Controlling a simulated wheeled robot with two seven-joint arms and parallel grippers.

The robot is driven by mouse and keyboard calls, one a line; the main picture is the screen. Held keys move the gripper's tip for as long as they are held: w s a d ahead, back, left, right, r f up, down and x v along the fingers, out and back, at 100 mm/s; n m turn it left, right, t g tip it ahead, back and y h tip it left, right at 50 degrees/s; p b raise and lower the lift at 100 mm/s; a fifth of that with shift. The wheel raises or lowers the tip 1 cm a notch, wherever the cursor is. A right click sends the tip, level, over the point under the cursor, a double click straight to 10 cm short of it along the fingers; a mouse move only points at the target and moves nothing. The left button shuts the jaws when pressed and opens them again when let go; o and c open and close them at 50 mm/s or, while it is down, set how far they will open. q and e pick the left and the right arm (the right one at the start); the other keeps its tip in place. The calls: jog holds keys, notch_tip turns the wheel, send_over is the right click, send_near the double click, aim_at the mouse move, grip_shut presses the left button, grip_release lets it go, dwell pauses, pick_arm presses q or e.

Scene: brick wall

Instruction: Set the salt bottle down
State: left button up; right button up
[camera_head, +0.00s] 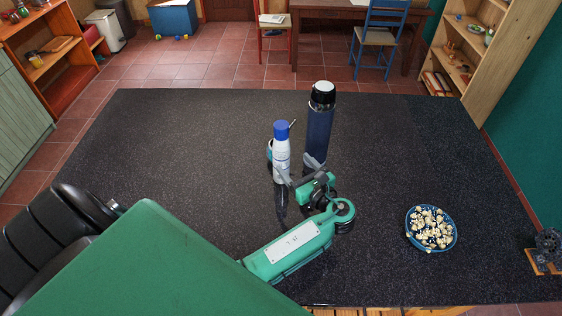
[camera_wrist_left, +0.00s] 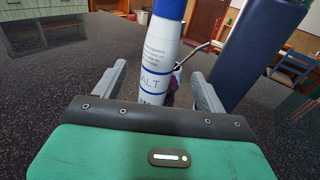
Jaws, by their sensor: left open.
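The salt bottle (camera_head: 282,160), white with a blue cap, is upright on the dark table near its middle. In the left wrist view the salt bottle (camera_wrist_left: 158,60) stands between the fingers of my left gripper (camera_wrist_left: 158,72), its lettering facing me. A gap shows on both sides, wider on the right. My left gripper (camera_head: 297,168) is open in the head view, low over the table. My right gripper is not in view.
A tall dark blue flask (camera_head: 319,125) stands just right of and behind the bottle. A small bluish vessel (camera_head: 269,150) is partly hidden behind the bottle. A blue bowl of popcorn (camera_head: 431,229) is at the right. The table's left and far areas (camera_head: 180,140) are clear.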

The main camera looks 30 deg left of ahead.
aim_at(286, 154)
pick_arm(q)
jog(key=x, duration=0.3)
jog(key=shift+b, duration=0.4)
jog(key=b+x, duration=0.3)
jog(key=x, duration=0.1)
jog(key=shift+w+a, duration=0.1)
jog(key=shift+a, duration=0.3)
jog(key=shift+w+a+b, duration=0.15)
jog(key=shift+a+b, duration=0.1)
jog(key=shift+b, duration=0.05)
jog(key=shift+r, duration=0.1)
jog(key=c, duration=1.2)
jog(key=shift+c, duration=1.1)
jog(key=shift+r, duration=0.15)
